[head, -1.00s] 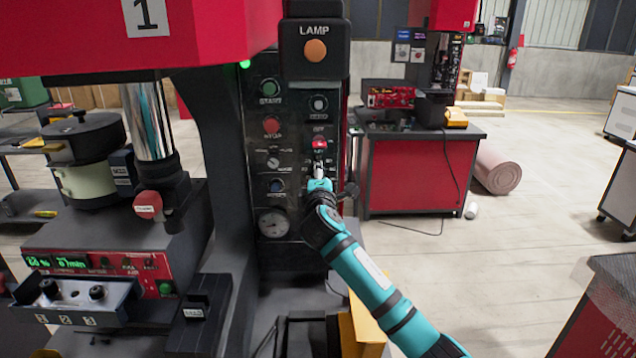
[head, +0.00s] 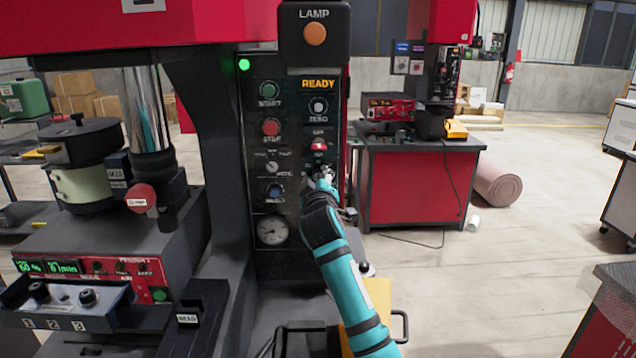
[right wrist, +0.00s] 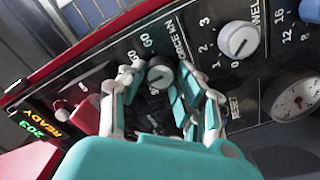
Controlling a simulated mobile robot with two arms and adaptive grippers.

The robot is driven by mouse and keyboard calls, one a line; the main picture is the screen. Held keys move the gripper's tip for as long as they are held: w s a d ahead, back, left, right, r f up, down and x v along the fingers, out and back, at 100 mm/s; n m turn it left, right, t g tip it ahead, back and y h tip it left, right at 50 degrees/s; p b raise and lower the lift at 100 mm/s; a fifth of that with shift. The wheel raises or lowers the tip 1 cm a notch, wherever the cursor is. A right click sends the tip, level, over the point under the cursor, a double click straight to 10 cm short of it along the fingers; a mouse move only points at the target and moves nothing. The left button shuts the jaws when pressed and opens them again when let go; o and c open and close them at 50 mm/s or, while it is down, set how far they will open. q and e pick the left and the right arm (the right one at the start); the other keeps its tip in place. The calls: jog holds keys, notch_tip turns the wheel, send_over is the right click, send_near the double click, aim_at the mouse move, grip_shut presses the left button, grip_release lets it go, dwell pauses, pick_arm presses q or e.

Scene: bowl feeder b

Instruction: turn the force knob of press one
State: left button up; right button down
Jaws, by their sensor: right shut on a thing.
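Press one's dark control panel (head: 297,105) stands upright in the middle of the head view, below the red press head (head: 220,22). My right gripper (head: 322,178) is at the panel's lower right, under a red button. In the head view the gripper largely hides the knob. My left gripper is in neither view.
A second knob (right wrist: 238,40) and a round gauge (right wrist: 298,98) are close by on the panel.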

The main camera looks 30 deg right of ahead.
jog(key=shift+f+m, duration=0.15)
jog(key=shift+m, duration=0.15)
jog(key=c, duration=0.9)
grip_release()
jog(key=shift+c, duration=0.2)
jog(key=v, duration=1.2)
